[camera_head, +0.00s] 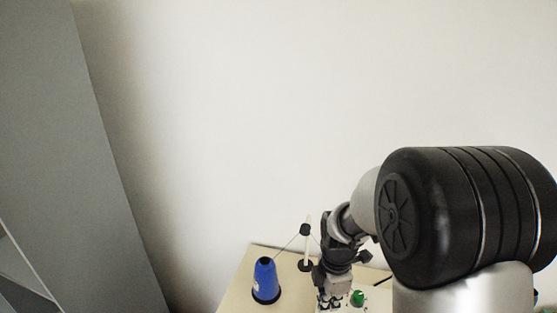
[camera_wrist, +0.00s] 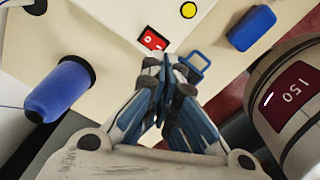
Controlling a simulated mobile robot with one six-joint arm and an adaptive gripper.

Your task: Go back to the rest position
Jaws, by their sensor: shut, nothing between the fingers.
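My gripper (camera_wrist: 167,68) is shut, with its fingertips together and nothing held, in the middle of the wrist view. The fingertips appear near a red switch (camera_wrist: 152,40) and beside a blue square loop (camera_wrist: 191,66); I cannot tell whether they touch either. In the head view my arm reaches in from the right, and its wrist hangs over the counter (camera_head: 238,293) by a pale machine. The fingertips are hard to make out there.
A blue thread cone (camera_head: 265,279) stands left of my wrist; it also shows in the wrist view (camera_wrist: 58,88). Behind it rises a thin post (camera_head: 307,242) with thread. A green knob (camera_head: 357,298) is close by. A blue block (camera_wrist: 251,28) lies upper right in the wrist view.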

